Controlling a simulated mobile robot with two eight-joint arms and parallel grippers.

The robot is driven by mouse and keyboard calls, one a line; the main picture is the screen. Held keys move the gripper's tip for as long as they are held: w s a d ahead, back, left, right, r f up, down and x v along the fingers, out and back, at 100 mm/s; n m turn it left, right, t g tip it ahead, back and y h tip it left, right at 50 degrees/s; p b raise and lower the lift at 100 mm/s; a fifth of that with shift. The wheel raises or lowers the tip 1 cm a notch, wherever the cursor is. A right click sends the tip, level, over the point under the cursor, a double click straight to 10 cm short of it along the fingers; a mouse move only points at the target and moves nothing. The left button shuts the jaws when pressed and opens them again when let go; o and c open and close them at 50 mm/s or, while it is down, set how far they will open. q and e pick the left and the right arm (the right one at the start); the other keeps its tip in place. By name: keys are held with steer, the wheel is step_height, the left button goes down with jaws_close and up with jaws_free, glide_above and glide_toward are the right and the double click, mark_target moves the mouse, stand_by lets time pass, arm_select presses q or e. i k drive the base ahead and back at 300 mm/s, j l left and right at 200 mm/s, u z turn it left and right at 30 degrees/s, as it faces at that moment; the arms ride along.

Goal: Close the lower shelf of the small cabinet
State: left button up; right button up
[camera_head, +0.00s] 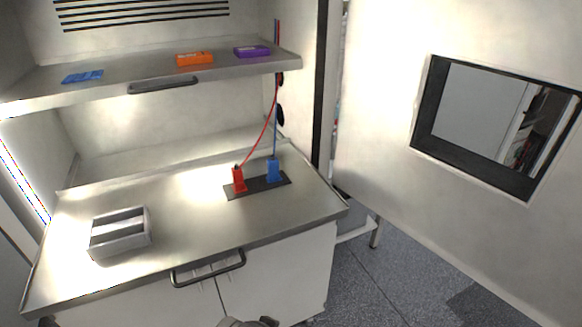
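The lower shelf (190,225) of the cabinet is a metal tray pulled out toward me, its front edge standing forward of the cabinet opening. Its dark bar handle (208,272) is at the middle of the front edge. On it are a grey metal holder (121,232) at the left and a dark plate (258,187) carrying a red clip (239,180) and a blue clip (273,170), with wires running up. Neither gripper's fingers show. A small grey rounded part at the bottom edge, below the handle, is too cut off to identify.
The upper shelf (225,70) holds a blue item (83,76), an orange box (194,59) and a purple box (252,51), with its own handle (163,86). The windowed cabinet door (385,160) stands open at the right. Speckled floor (400,270) is clear at lower right.

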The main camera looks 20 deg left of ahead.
mark_target(195, 226)
steer(key=u, duration=1.8)
steer(key=k+l+u, duration=0.2)
steer(key=i, duration=0.1)
